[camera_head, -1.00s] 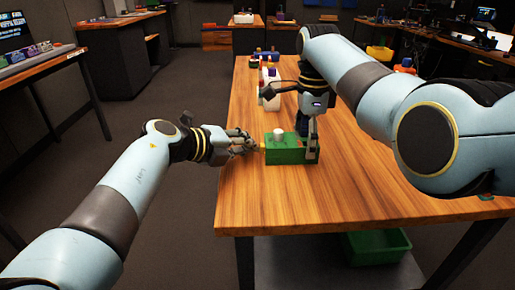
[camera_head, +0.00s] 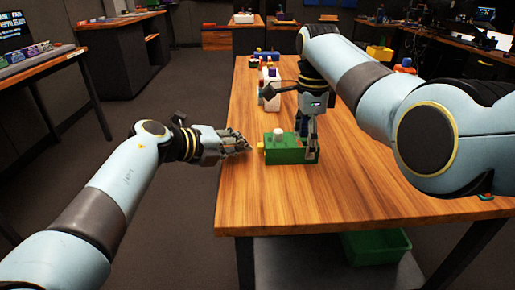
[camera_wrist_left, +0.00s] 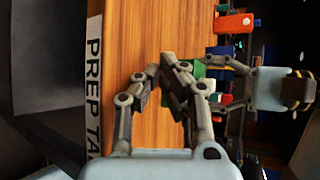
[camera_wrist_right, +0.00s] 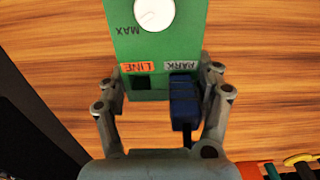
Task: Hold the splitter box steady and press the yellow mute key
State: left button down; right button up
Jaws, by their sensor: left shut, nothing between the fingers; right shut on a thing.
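The splitter box (camera_head: 285,155) is green with a white knob (camera_head: 278,132) and sits on the wooden table. The yellow mute key (camera_head: 261,147) sticks out of its left side. My right gripper (camera_head: 312,150) is shut on the box's right end. My left gripper (camera_head: 248,147) is shut and empty, a small gap left of the key. In the left wrist view its fingertips (camera_wrist_left: 166,62) partly hide the green box; the key is not visible there.
A white block-shaped item (camera_head: 269,90) and several coloured pieces stand farther back on the table (camera_head: 250,195). The table's left edge lies under my left gripper. The table front is clear. A green bin (camera_head: 375,247) stands below the table.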

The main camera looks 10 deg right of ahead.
pick_arm(q)
jog(key=a, duration=0.5)
jog(key=shift+w, duration=0.2)
dwell(0.6)
jog(key=s+a+r, duration=0.4)
jog(key=a+r, duration=0.1)
jog(key=r, duration=0.1)
jog(key=shift+s+a+r, duration=0.2)
jog(key=shift+a, duration=0.2)
dwell(0.4)
pick_arm(e)
jog(key=o, duration=1.4)
